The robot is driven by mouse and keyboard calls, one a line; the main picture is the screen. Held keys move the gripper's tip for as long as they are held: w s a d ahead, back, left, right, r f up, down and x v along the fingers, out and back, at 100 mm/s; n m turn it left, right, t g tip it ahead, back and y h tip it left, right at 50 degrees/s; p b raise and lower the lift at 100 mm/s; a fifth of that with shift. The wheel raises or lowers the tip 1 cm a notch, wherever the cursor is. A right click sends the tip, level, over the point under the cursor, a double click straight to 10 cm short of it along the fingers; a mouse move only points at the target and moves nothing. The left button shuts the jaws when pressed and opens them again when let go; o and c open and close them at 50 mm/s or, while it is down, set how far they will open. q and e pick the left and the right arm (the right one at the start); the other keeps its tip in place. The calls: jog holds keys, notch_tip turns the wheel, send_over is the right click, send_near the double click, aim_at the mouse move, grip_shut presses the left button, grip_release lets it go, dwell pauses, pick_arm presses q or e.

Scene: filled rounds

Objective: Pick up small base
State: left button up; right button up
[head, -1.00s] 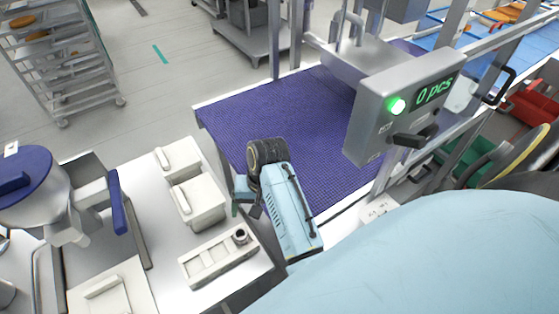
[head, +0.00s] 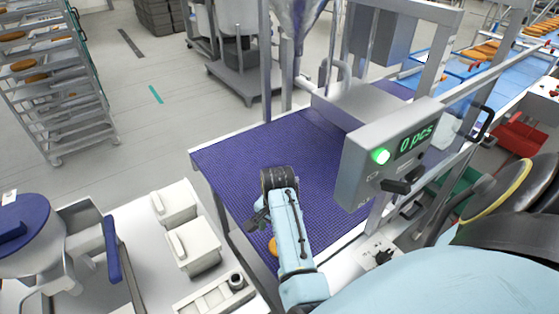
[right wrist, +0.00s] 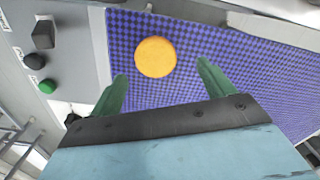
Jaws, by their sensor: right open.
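The small base is a plain yellow-orange disc (right wrist: 155,57) lying flat on the blue-purple checked belt in the right wrist view. In the head view a small part of it (head: 273,245) shows beside my right arm; the arm covers the rest. My right gripper (head: 257,222) is over the near part of the belt (head: 240,172). In the right wrist view its two green fingers (right wrist: 162,70) stand apart with nothing between them, and the disc lies just beyond their tips. My left gripper is out of view.
A grey counter box (head: 385,160) reading "0 pcs" with a green lamp stands to the right of the belt. A white table with white containers (head: 193,247) is at the left. The belt behind my right gripper looks clear.

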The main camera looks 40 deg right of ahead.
jog(key=shift+s+f, duration=0.2)
jog(key=shift+f, duration=0.95)
jog(key=shift+s+f, duration=0.15)
jog(key=shift+f, duration=0.95)
jog(key=c, duration=0.8)
